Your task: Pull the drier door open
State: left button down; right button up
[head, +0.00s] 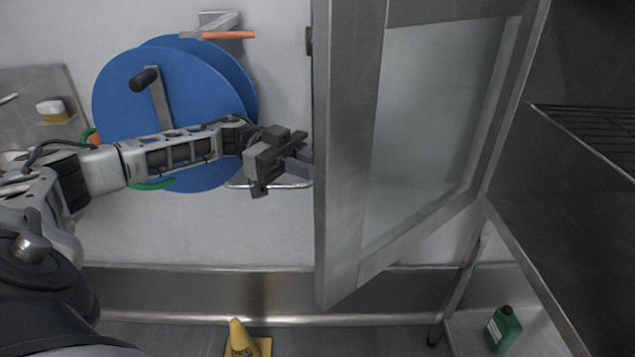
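The drier door (348,150) is a steel-framed panel with a cloudy glass pane (430,120). It stands swung open at an angle, its free edge toward the left of the head view and its far side meeting the cabinet frame. My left gripper (290,165) is at the left of the door's free edge, its fingers pointing at the door. A thin metal bar (268,186) shows just below the fingers; I cannot tell whether they touch it or the door. The finger gap is not clear. My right gripper is out of view.
The dark drier interior with a wire rack (590,135) is at the right. A blue hose reel (120,100) hangs on the wall behind my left arm. A yellow floor sign (240,340) and a green bottle (503,328) stand low down.

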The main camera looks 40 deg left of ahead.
pick_arm(q)
jog(key=shift+w+a, duration=0.1)
jog(key=shift+a, duration=0.2)
jog(key=c, duration=1.5)
grip_release()
